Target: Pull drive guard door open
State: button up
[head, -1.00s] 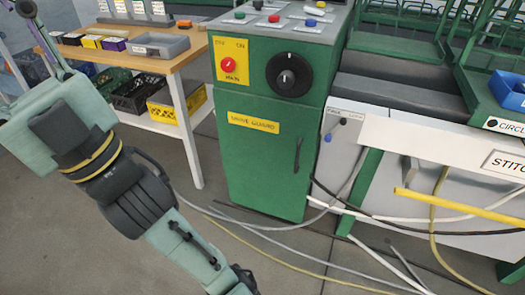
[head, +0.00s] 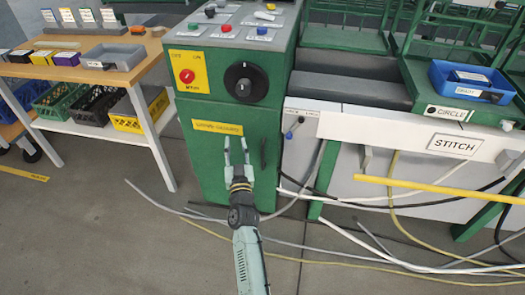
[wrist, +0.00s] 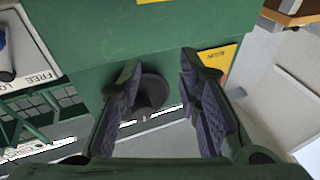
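The drive guard door (head: 210,165) is the green front of the machine cabinet, below its control face, and it looks shut. It carries a yellow label (head: 217,128) and a dark vertical handle (head: 263,155) at its right side. My gripper (head: 236,142) is open, fingers pointing up, in front of the door between label and handle. No contact with the handle shows. In the wrist view, which looks upside down, the two fingers (wrist: 160,62) are apart with nothing held. The handle is not visible there.
Above the door are a black rotary knob (head: 246,82) and a red switch (head: 187,76) on a yellow plate. A small lever (head: 293,128) with a blue end is to the right. Cables (head: 330,232) cross the floor. A wooden bench (head: 145,52) stands at left.

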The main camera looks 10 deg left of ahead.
aim_at(263, 158)
jog(key=d+f+m+g+h, duration=0.15)
jog(key=d+f+h, duration=0.25)
jog(key=d+f, duration=0.7)
jog(key=w+a, duration=0.1)
jog(key=w, duration=0.2)
jog(key=w+a+f, duration=0.1)
jog(key=w, duration=0.2)
jog(key=w+a+f+b, duration=0.1)
jog(key=w+a, duration=0.1)
jog(key=w, duration=0.1)
jog(key=shift+w+a, duration=0.1)
jog(key=shift+w, duration=0.1)
jog(key=shift+c, duration=0.3)
grip_shut()
